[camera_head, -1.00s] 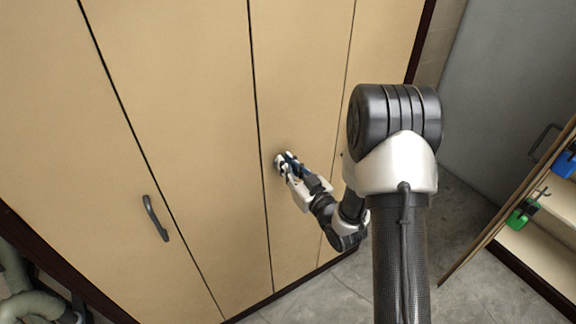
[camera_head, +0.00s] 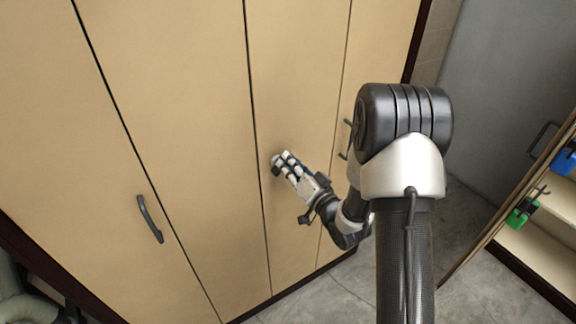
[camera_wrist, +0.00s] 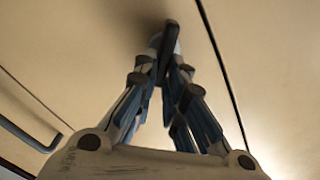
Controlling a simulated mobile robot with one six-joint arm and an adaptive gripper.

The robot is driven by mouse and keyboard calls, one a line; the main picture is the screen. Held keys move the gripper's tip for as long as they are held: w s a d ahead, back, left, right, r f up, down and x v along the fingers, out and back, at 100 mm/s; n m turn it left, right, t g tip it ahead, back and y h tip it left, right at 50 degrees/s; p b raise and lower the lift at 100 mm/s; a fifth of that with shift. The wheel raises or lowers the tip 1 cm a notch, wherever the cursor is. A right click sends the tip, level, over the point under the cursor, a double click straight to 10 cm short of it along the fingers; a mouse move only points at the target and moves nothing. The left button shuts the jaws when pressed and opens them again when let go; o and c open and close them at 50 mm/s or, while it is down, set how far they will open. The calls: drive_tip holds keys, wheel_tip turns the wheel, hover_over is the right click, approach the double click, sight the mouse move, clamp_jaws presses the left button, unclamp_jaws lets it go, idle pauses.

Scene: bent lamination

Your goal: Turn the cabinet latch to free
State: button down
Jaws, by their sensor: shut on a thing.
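The cabinet (camera_head: 190,90) has tall tan doors. My gripper (camera_head: 283,164) is at the door right of the middle seam in the head view, its fingertips at the door face. In the wrist view, my gripper (camera_wrist: 168,75) has its blue-and-grey fingers closed on the dark cabinet latch (camera_wrist: 171,38). The latch stands out from the door, close to a seam. The fingers hide most of the latch in the head view, and its exact angle is hard to tell.
A dark handle (camera_head: 150,219) is on the door to the left. Another dark handle (camera_head: 347,140) shows partly behind my arm. An open unit with a green item (camera_head: 521,213) and a blue item (camera_head: 565,162) stands at the right. Grey floor (camera_head: 345,290) lies below.

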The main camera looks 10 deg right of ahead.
drive_tip(key=shift+w+d+f+m, duration=0.1)
drive_tip(key=shift+f+m, duration=0.15)
drive_tip(key=shift+m, duration=1.35)
drive_tip(key=shift+s+d+f+m, duration=0.1)
drive_tip(key=shift+f+m, duration=0.15)
drive_tip(key=shift+m, duration=1.35)
drive_tip(key=shift+w+d+f+m, duration=0.1)
drive_tip(key=shift+f+m, duration=0.15)
drive_tip(key=shift+m, duration=1.35)
drive_tip(key=shift+p, duration=0.3)
drive_tip(key=c, duration=1.7)
unclamp_jaws()
drive_tip(key=shift+o, duration=0.2)
drive_tip(key=v, duration=1.2)
